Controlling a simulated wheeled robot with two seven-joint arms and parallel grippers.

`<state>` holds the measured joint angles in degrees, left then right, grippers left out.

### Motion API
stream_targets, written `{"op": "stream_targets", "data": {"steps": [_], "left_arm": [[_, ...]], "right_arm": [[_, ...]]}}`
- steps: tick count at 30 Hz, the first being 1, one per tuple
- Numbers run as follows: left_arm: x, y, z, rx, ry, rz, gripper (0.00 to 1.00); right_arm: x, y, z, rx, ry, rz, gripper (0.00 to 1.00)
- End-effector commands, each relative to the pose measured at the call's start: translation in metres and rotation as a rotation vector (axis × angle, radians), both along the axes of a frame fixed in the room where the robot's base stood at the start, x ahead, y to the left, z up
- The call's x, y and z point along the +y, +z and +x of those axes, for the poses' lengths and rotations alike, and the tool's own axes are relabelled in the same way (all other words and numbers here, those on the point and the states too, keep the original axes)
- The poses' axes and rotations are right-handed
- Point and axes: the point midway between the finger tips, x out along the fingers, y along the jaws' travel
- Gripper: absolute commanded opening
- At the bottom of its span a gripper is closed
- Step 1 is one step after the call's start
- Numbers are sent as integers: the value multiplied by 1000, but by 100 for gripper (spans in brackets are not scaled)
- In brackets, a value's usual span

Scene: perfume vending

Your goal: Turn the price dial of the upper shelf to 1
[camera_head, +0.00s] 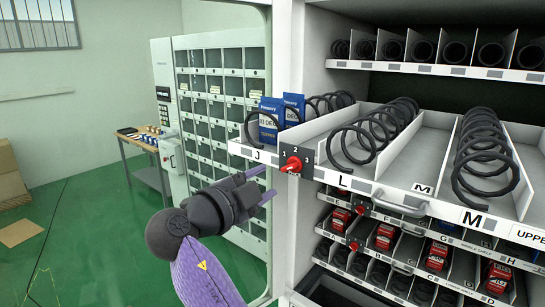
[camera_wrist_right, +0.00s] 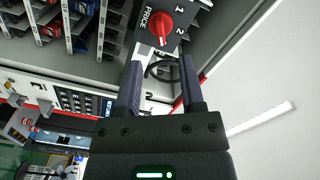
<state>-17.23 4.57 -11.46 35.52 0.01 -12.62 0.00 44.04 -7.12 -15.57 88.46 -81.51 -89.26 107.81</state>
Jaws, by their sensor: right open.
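The red price dial (camera_head: 291,164) sits on a dark plate marked 1, 2 and 3 at the front left of the pulled-out upper shelf (camera_head: 380,190). In the right wrist view, the red dial (camera_wrist_right: 160,26) shows just beyond my fingertips, and its white mark points down in the picture, away from the 1. I cannot tell which number it is set to. My right gripper (camera_head: 267,184) is open and empty, left of and below the dial, and apart from it. Its two fingers (camera_wrist_right: 161,65) also show in the wrist view. My left gripper is not in view.
The shelf holds black spirals and blue boxes (camera_head: 270,118). A middle shelf with red boxes (camera_head: 385,236) and red dials lies below. The white cabinet post (camera_head: 287,60) stands close to my gripper. A locker (camera_head: 215,100) and wooden table (camera_head: 150,173) stand behind left.

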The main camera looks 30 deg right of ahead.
Motion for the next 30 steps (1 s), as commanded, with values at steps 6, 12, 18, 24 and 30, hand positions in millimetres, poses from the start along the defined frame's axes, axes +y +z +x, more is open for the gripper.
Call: {"op": "stream_targets", "data": {"steps": [6, 12, 18, 24, 30], "left_arm": [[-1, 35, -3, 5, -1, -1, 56], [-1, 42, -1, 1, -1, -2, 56], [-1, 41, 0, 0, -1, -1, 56], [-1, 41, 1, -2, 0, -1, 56], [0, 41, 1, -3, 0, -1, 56]], "right_arm": [[-47, 7, 19, 4, -3, -3, 50], [-65, 2, 27, 3, 1, -1, 50], [-65, 0, 27, 3, 2, 0, 50], [-65, 0, 27, 3, 2, -1, 12], [-65, 0, 27, 3, 2, 0, 0]]}}
